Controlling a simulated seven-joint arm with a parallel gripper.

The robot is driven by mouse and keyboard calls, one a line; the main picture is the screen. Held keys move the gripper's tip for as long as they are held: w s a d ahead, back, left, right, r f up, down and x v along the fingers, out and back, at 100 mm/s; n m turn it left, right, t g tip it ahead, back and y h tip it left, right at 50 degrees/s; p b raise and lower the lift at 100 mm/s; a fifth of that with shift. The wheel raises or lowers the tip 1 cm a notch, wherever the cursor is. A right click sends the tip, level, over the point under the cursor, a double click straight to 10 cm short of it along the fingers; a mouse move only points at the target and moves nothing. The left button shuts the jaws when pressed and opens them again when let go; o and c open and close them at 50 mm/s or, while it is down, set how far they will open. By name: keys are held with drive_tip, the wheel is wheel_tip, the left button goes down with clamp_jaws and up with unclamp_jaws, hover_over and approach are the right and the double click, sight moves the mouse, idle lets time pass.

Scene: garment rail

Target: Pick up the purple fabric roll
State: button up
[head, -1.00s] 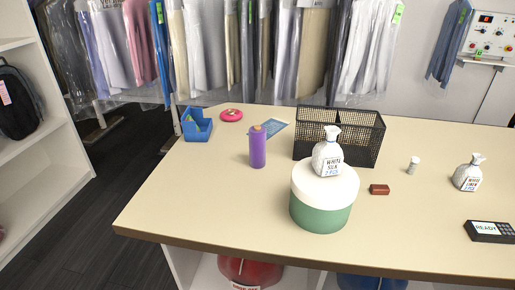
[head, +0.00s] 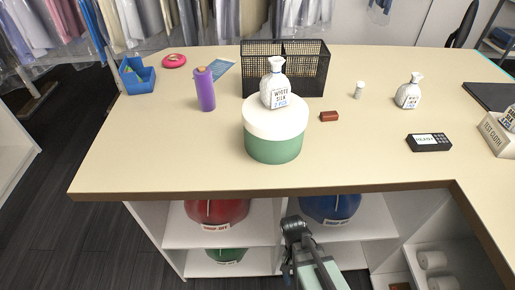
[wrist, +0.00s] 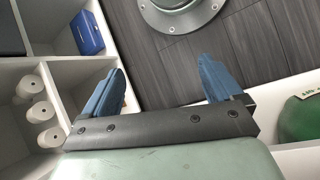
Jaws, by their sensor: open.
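The purple fabric roll (head: 205,92) stands upright on the left part of the cream counter (head: 130,150), with an orange-brown top end. It stands apart from the things around it. My gripper is in the wrist view (wrist: 165,88), its two blue fingers spread wide with nothing between them. It points down toward the dark floor, beside the shelves under the counter. In the head view my arm (head: 305,250) shows at the bottom, in front of the counter and far below the roll. The roll is not in the wrist view.
Behind are a black mesh basket (head: 312,70), a blue bin (head: 137,78) and a pink disc (head: 174,61). The counter's front left is clear.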

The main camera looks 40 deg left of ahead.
drive_tip(key=s+a+r+y, duration=0.3)
drive_tip(key=s+a+r, duration=0.2)
drive_tip(key=s+a, duration=0.75)
drive_tip(key=s+a+r+y, duration=0.2)
drive_tip(key=s+a+r, duration=0.3)
drive_tip(key=s+a, duration=0.75)
drive_tip(key=s+a+r+y, duration=0.3)
drive_tip(key=s+a+r, duration=0.35)
drive_tip(key=a, duration=0.95)
drive_tip(key=s+a+r+m+g+y, duration=0.2)
drive_tip(key=s+a+r+y, duration=0.3)
drive_tip(key=s+a+r, duration=1.15)
drive_tip(key=a+r+n, duration=0.1)
drive_tip(key=a+r, duration=0.2)
drive_tip(key=a, duration=0.1)
wheel_tip(320, 180, up, 22)
drive_tip(key=n+t+h, duration=0.2)
drive_tip(key=n+t, duration=0.4)
drive_tip(key=n, duration=0.7)
hover_over(203, 70)
drive_tip(key=d, duration=0.3)
drive_tip(key=x, duration=1.3)
drive_tip(key=shift+s+d+f, duration=0.25)
